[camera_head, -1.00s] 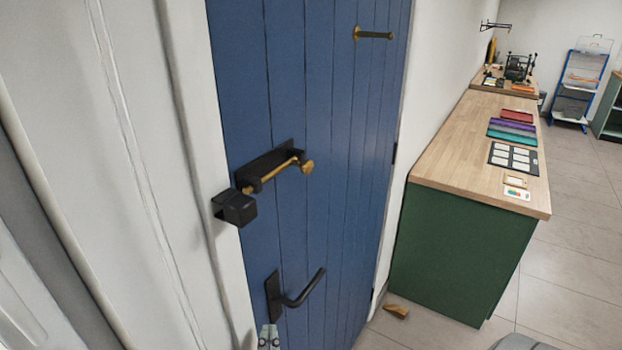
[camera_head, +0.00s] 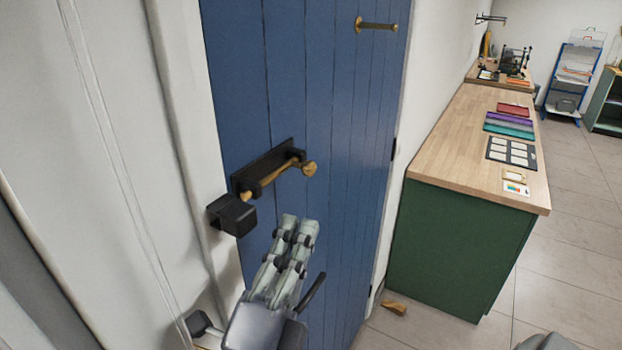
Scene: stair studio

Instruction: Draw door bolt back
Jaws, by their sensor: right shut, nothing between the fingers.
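A blue plank door (camera_head: 330,130) fills the middle of the head view. A brass bolt (camera_head: 277,181) with a round knob (camera_head: 309,169) at its right end lies in a black bracket (camera_head: 264,164) on the door. Its left end points to a black keeper block (camera_head: 232,214) on the white frame; a short brass length shows beside the block. My right gripper (camera_head: 298,222) is shut and empty, below the bolt and apart from the knob in the picture.
A green cabinet with a wooden top (camera_head: 453,150) stands right of the door, with sample cards and coloured trays on it. A small wooden wedge (camera_head: 394,308) lies on the floor by the door. A brass peg (camera_head: 376,25) sticks out higher on the door.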

